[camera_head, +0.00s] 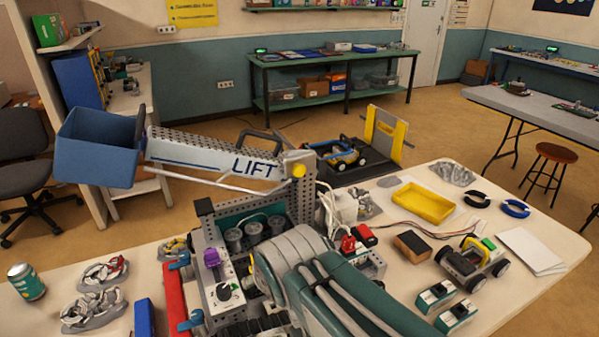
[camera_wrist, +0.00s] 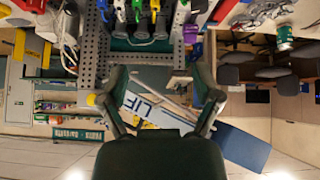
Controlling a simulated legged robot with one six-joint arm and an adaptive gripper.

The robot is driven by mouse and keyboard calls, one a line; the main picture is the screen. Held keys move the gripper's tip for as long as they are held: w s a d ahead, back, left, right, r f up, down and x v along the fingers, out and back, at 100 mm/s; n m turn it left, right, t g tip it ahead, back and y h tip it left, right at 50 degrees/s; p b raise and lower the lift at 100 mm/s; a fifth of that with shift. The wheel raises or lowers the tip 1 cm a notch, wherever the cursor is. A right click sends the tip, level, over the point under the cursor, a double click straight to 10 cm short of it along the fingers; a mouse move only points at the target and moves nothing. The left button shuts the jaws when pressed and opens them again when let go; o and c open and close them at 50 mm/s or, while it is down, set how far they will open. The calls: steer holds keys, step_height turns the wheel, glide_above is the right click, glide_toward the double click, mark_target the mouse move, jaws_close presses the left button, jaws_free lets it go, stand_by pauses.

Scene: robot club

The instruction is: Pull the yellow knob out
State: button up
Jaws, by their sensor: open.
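The yellow knob (camera_head: 298,170) sits at the pivot end of the grey arm marked LIFT (camera_head: 212,152), at the top of a perforated grey upright (camera_head: 301,203). In the wrist view the yellow knob (camera_wrist: 91,99) shows just outside my left finger, not between the fingers. My gripper (camera_wrist: 157,70) is open and empty, fingers spread in front of the lift machine. The wrist picture looks upside down. In the head view my arm covers part of the machine, and I cannot make out my fingers there.
A blue bucket (camera_head: 97,146) hangs at the lift arm's far end. A purple knob (camera_head: 211,257) and a black dial (camera_head: 224,291) sit on the machine's front panel. A yellow tray (camera_head: 423,203), a small wheeled cart (camera_head: 466,262) and loose parts occupy the table's right side.

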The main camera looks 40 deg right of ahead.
steer(key=w+d+r+m+t+h, duration=0.1)
steer(key=w+d+m+t+h, duration=0.2)
steer(key=w+d, duration=0.6)
steer(key=n+t+y, duration=0.1)
steer(key=n+t, duration=0.1)
steer(key=t, duration=0.5)
glide_toward(300, 172)
steer(key=x, duration=1)
steer(key=shift+w+d+f, duration=0.1)
steer(key=shift+w+d, duration=0.05)
steer(key=shift+w, duration=0.2)
jaws_close()
